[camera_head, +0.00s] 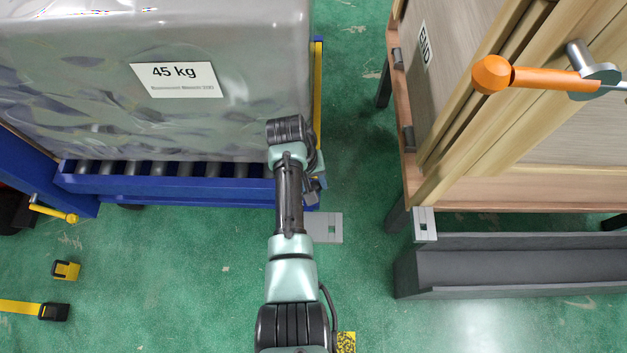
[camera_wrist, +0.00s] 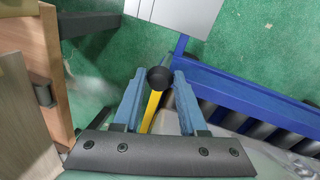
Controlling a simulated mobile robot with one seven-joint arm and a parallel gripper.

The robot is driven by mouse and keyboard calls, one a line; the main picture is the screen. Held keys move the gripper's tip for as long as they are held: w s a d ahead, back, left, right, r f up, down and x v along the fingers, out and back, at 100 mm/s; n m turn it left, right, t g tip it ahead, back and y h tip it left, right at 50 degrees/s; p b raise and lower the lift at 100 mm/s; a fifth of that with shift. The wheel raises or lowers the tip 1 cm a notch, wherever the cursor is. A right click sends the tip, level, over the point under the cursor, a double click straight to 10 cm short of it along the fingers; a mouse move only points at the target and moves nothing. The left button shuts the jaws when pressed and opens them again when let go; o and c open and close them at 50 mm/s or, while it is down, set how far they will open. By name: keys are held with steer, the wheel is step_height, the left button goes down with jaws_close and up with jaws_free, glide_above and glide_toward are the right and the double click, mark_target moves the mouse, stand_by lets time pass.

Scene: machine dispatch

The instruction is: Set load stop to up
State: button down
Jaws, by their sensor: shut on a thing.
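The load stop appears to be the yellow bar (camera_head: 318,80) along the right edge of the blue roller cart (camera_head: 150,186). In the wrist view a yellow bar (camera_wrist: 152,108) ends in a round black knob (camera_wrist: 158,78). My gripper (camera_wrist: 158,74) has its two blue fingers on either side of this knob and is shut on it. In the head view my gripper (camera_head: 316,186) is at the cart's near right corner, mostly hidden behind my arm. The knob is hidden there. I cannot tell how far the bar is tilted.
A wrapped load marked 45 kg (camera_head: 245,100) sits on the cart, close left of my arm. A wooden machine (camera_head: 440,90) with an orange handle (camera_head: 535,78) stands to the right. Green floor (camera_head: 360,150) lies clear between them. A grey plate (camera_head: 325,228) lies near my arm.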

step_height(320, 180, up, 3)
steer(key=shift+r+p, duration=0.1)
steer(key=shift+p, duration=1)
steer(key=c, duration=0.6)
jaws_free()
steer(key=shift+c, duration=0.2)
steer(key=shift+o, duration=0.9)
step_height(320, 180, up, 12)
steer(key=a+p, duration=0.2)
steer(key=p, duration=0.3)
steer(key=shift+s+a+r, duration=0.2)
steer(key=shift+s, duration=0.05)
